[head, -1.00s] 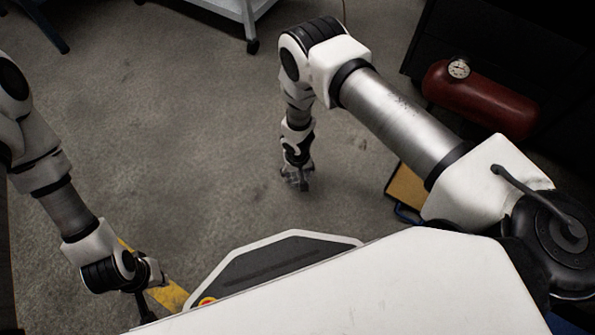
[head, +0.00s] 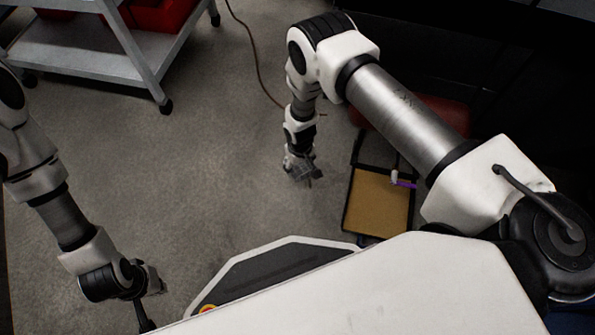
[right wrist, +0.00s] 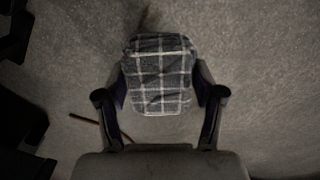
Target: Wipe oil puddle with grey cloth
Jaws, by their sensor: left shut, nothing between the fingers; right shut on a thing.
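The grey cloth (right wrist: 160,75), a plaid with white lines, is folded into a pad between the fingers of my right gripper (right wrist: 160,98) in the right wrist view. In the head view my right gripper (head: 302,174) points down above the bare concrete floor, with a bit of the cloth showing at its tip. My left gripper (head: 153,283) is low at the lower left, shut and empty. I cannot make out an oil puddle in either view. A faint dark patch at the top of the right wrist view may be only shadow.
A grey metal cart (head: 85,60) on castors with red bins (head: 150,12) stands at upper left. A red tank (head: 445,112) is partly behind my arm. A brown cable (head: 262,75) crosses the floor. Open floor lies between my arms.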

